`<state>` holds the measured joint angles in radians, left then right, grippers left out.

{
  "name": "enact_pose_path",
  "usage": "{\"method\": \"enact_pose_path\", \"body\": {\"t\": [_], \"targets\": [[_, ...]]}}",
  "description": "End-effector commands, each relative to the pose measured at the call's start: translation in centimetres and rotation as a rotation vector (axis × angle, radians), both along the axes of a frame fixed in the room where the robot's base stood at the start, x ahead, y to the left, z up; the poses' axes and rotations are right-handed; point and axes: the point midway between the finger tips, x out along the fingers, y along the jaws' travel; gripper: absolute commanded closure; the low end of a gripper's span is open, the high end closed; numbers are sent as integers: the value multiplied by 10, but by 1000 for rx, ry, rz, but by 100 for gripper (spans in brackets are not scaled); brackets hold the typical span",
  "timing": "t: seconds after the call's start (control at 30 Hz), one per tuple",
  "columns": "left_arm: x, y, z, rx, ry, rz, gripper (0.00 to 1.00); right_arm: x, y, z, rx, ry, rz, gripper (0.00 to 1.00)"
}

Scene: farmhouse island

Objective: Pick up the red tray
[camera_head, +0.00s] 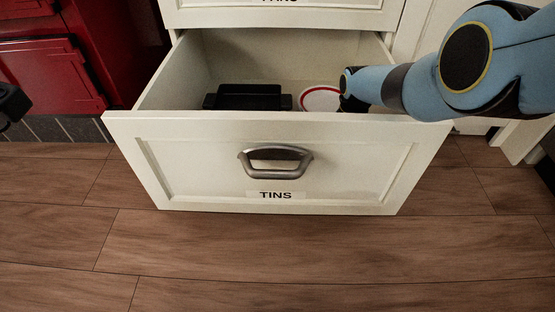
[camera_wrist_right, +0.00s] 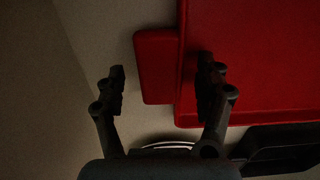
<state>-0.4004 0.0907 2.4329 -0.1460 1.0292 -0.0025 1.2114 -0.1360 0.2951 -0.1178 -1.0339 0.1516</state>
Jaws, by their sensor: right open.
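The red tray (camera_wrist_right: 260,60) fills the upper right of the right wrist view, with a tab-like handle (camera_wrist_right: 153,55) at its left end. My right gripper (camera_wrist_right: 162,80) is open; its fingers lie on either side of the handle in the picture, and the right finger overlaps the tray's edge. I cannot tell whether they touch it. In the head view my right arm reaches into the open drawer (camera_head: 130,130), its gripper (camera_head: 350,95) partly hidden. I cannot make out the red tray in the head view. A dark part of my left gripper (camera_head: 12,103) shows at the left edge.
The drawer labelled TINS holds a black tin (camera_head: 250,97) and a round white dish with a red rim (camera_head: 318,98). A black tin (camera_wrist_right: 285,145) also shows in the right wrist view. A red cooker (camera_head: 50,75) stands left. The floor in front is clear.

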Motion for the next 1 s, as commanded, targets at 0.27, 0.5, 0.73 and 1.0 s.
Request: {"method": "enact_pose_path", "body": {"t": [0.27, 0.5, 0.73, 1.0], "targets": [[0, 0, 0, 0, 2, 0, 60, 0, 0, 0, 0, 0, 0, 59], [0, 0, 0, 0, 2, 0, 60, 0, 0, 0, 0, 0, 0, 90], [0, 0, -1, 0, 3, 1, 60, 1, 0, 1, 1, -1, 0, 100], [1, 0, 0, -1, 8, 1, 60, 1, 0, 2, 1, -1, 0, 100]]}}
